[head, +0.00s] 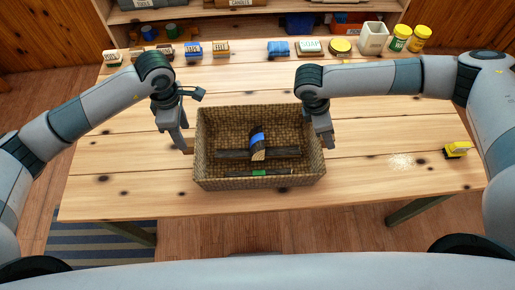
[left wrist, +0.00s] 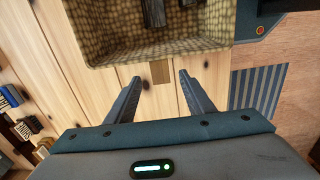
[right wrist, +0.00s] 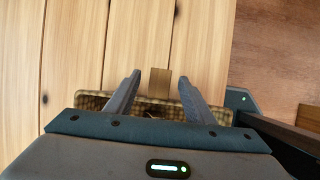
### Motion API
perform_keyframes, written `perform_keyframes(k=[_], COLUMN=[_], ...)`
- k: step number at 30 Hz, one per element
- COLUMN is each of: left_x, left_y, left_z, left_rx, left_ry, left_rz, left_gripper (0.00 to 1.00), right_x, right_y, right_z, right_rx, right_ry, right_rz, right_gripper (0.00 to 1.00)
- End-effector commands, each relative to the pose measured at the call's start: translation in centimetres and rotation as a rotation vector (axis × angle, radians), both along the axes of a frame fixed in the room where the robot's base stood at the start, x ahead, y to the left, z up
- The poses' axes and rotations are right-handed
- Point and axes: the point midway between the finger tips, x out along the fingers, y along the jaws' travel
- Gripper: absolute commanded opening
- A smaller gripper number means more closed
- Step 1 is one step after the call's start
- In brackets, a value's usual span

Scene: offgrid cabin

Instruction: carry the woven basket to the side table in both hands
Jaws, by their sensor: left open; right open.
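The woven basket (head: 205,165) stands upright on the wooden table, with dark sticks, a blue-banded piece and a green-marked item inside. My left gripper (head: 184,148) is open at the basket's left side. In the left wrist view its fingers (left wrist: 160,78) stand either side of a small tan tab (left wrist: 160,72) on the basket wall. My right gripper (head: 328,145) is open at the basket's right side. In the right wrist view a similar tan tab (right wrist: 160,82) lies between its fingertips, and part of the rim (right wrist: 95,101) shows behind the fingers. No separate side table is identifiable.
The wooden table (head: 120,200) has several small boxes along its back edge, with a white container (head: 373,39) and yellow-green jars (head: 400,37) at the back right. A yellow object (head: 456,149) sits at the right. A striped rug (head: 85,245) lies on the floor.

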Motion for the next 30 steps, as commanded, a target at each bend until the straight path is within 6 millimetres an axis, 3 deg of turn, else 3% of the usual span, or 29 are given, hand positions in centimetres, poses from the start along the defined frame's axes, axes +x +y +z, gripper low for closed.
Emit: perform_keyframes(k=[6,12,26,30], left_x=[-0.1,0.0,0.0,0.0], left_y=[0.0,0.0,0.0,0.0], left_z=[-3.5,-5.7,-6.6,-6.6], left_rx=[0.001,0.000,0.001,0.001], left_ry=[0.002,0.001,-0.001,-0.001], left_rz=[0.001,0.001,0.000,0.000], left_gripper=[0.48,0.48,0.48,0.20], right_x=[0.0,0.0,0.0,0.0], right_y=[-1.4,-2.2,-2.6,-2.6], right_z=[-3.2,-5.3,-6.1,-6.1], right_rx=[-0.002,-0.001,0.000,0.000], right_ry=[0.000,0.001,-0.001,-0.001], right_rz=[-0.002,-0.001,-0.001,-0.001], right_gripper=[0.48,0.48,0.48,0.20])
